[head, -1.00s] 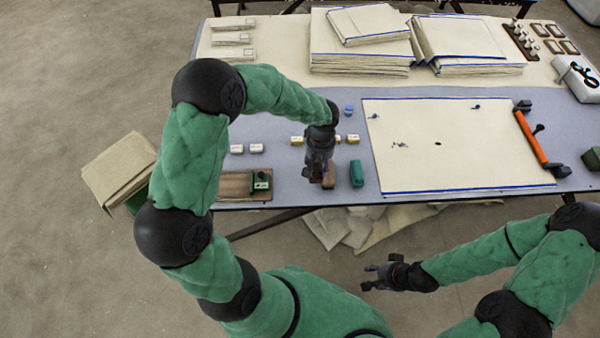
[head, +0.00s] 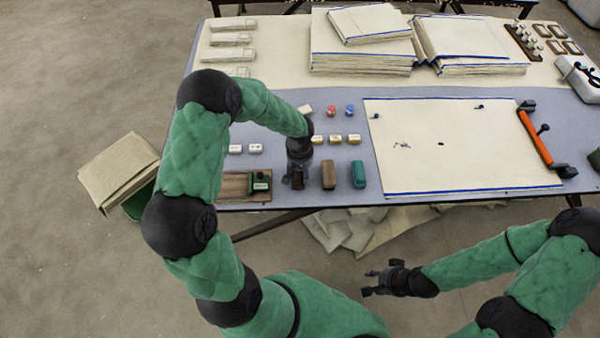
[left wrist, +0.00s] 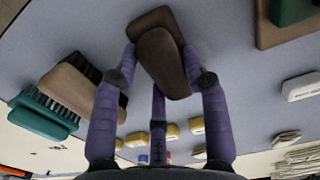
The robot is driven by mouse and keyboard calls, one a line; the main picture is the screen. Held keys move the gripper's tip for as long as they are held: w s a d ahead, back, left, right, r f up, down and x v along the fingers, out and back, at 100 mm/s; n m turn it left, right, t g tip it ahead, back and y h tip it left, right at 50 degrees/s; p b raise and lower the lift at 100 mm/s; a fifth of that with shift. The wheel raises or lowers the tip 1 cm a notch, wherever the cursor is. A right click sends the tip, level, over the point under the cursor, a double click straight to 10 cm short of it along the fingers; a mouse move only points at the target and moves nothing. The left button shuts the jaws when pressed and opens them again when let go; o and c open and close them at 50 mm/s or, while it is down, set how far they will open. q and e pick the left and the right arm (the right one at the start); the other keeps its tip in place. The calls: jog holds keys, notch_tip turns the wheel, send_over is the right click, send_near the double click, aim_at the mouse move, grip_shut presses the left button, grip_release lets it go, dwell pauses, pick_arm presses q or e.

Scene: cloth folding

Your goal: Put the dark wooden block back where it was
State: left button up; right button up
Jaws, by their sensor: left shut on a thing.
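The dark wooden block (left wrist: 162,62) is between the fingers of my left gripper (left wrist: 160,85) in the left wrist view, with the grey-blue table surface behind it. In the head view my left gripper (head: 296,182) is shut on the block near the table's front edge, between the wooden board and the brown brush. The gripper mostly hides the block there, and I cannot tell if it touches the table. My right gripper (head: 371,283) is open and empty in front of the table.
A brown brush (head: 329,174) and a teal brush (head: 358,174) stand just right of my left gripper. A wooden board (head: 234,186) with a green tool (head: 261,181) lies to its left. Small pale and yellow blocks (head: 335,139) lie behind. A cloth (head: 460,150) covers the right.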

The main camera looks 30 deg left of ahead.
pick_arm(q)
jog(key=shift+f, duration=0.1)
jog(key=o, duration=1)
jog(key=shift+r, duration=0.3)
notch_tip(320, 180, up, 12)
jog(key=p, duration=0.3)
jog(key=shift+f, duration=0.1)
